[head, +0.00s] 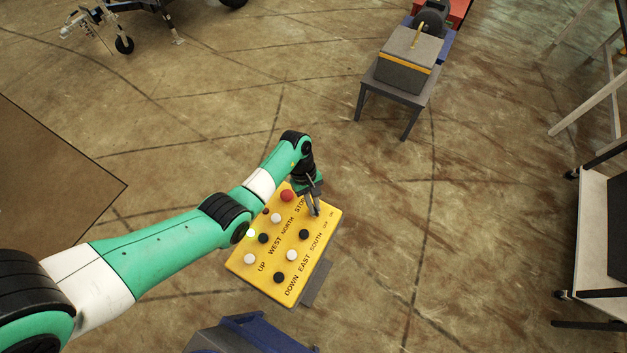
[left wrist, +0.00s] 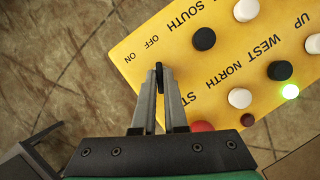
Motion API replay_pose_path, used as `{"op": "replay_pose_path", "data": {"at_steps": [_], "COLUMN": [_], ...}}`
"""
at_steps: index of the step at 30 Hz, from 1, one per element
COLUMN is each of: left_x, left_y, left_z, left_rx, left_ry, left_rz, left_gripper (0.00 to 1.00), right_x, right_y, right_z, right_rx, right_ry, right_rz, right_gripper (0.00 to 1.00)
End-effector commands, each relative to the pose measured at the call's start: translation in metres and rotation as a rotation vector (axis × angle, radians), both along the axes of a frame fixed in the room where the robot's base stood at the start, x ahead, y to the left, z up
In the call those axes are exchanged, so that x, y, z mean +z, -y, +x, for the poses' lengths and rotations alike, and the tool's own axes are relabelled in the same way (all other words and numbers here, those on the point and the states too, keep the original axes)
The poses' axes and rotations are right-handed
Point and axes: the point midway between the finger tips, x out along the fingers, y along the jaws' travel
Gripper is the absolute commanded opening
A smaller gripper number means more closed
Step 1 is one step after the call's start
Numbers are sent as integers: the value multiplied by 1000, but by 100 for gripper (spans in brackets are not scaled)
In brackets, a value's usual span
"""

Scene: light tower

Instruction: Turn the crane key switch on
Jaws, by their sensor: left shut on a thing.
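The yellow crane control box (head: 262,280) stands below the middle of the head view. It carries black, white and red buttons and printed labels. My left gripper (head: 314,213) points down at the box's upper right corner, by the OFF and ON labels. In the left wrist view its fingers (left wrist: 159,78) are shut on the small dark key switch (left wrist: 159,73). A green light (left wrist: 290,91) glows on the box. My right gripper is not in view.
A red stop button (head: 287,195) sits close to my left gripper. A grey toolbox (head: 407,65) rests on a small table behind. A blue object (head: 245,335) stands in front of the box. A cart (head: 600,235) is at the right; the floor between is clear.

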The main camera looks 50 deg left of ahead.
Motion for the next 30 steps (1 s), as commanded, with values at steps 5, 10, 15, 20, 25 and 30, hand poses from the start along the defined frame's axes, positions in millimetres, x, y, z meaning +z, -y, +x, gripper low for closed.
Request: {"op": "replay_pose_path", "data": {"at_steps": [5, 10, 15, 20, 25, 30], "left_x": [0, 0, 0, 0, 5, 34], "left_y": [0, 0, 0, 0, -2, -13], "left_z": [0, 0, 0, 0, 0, 3], "left_rx": [-4, -4, -2, -1, -1, 0], "left_ry": [0, -1, 0, -1, 0, 3], "left_rz": [0, 0, 0, 0, 0, 2], "left_gripper": [0, 15, 40, 40, 40, 40], "right_x": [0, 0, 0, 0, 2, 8], "right_y": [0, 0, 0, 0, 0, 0], "right_z": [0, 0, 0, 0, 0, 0], "right_rx": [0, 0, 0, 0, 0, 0], "right_ry": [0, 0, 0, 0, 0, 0], "right_rz": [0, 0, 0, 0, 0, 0], "right_gripper": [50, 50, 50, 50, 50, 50]}}
